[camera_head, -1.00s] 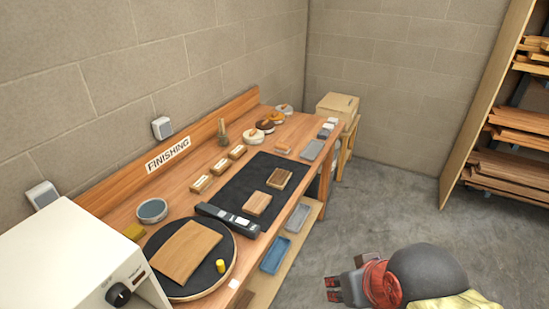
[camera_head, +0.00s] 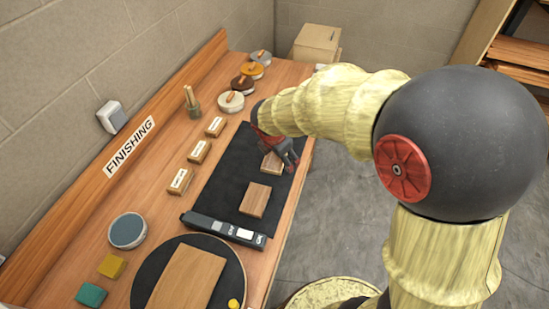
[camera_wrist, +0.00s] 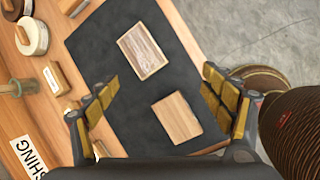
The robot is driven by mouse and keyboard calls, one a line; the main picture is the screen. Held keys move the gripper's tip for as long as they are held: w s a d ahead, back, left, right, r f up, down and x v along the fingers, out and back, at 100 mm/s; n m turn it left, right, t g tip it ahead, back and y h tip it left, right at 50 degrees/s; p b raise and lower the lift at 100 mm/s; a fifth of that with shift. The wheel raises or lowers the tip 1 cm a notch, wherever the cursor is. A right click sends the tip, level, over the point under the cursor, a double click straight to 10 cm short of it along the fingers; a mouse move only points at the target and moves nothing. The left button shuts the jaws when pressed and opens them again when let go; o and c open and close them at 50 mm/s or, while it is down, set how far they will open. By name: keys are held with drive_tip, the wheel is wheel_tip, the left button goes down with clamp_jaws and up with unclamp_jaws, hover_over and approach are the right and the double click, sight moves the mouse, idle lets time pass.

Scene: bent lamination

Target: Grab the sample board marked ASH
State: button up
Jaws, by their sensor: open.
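Two small wooden boards lie on the dark mat (camera_head: 229,178). The farther board (camera_head: 270,163), partly hidden by my gripper in the head view, has a pale border in the wrist view (camera_wrist: 143,50). The nearer board (camera_head: 256,200) is plain light brown and shows lower in the wrist view (camera_wrist: 177,117). I see no readable ASH mark on either. Several small wood blocks with white labels (camera_head: 199,150) stand left of the mat; their lettering is too small to read. My gripper (camera_head: 290,163) is open and empty above the mat, its fingers (camera_wrist: 160,77) spread either side of the boards.
A black handheld device (camera_head: 222,229) crosses the mat's near end. A round black turntable (camera_head: 150,284) carries a larger wood panel (camera_head: 188,278). Round tins (camera_head: 231,102) and a brush pot (camera_head: 193,108) stand behind. A FINISHING sign (camera_head: 130,146) is on the backboard.

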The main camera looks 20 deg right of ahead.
sight(272, 166)
drive_tip(key=w+f+n, duration=0.1)
drive_tip(key=f+n, duration=0.1)
drive_tip(key=f, duration=0.1)
drive_tip(key=w+a+f+n, duration=0.1)
drive_tip(key=w+f+n, duration=0.1)
drive_tip(key=f, duration=0.1)
drive_tip(key=w+a+f+n, duration=0.1)
drive_tip(key=f+n, duration=0.1)
drive_tip(key=f, duration=0.2)
drive_tip(key=shift+w+a+n, duration=0.2)
drive_tip(key=shift+w+n, duration=0.15)
drive_tip(key=shift+n, duration=0.05)
drive_tip(key=x, duration=0.2)
drive_tip(key=b+x, duration=0.1)
drive_tip(key=x, duration=0.1)
drive_tip(key=b+x, duration=0.1)
drive_tip(key=shift+w+d+f, duration=0.2)
drive_tip(key=shift+d+f, duration=0.05)
drive_tip(key=shift+d, duration=0.1)
drive_tip(key=shift+r, duration=0.1)
drive_tip(key=shift+c, duration=0.5)
drive_tip(key=c, duration=1.1)
drive_tip(key=shift+r, duration=0.1)
drive_tip(key=shift+c, duration=0.6)
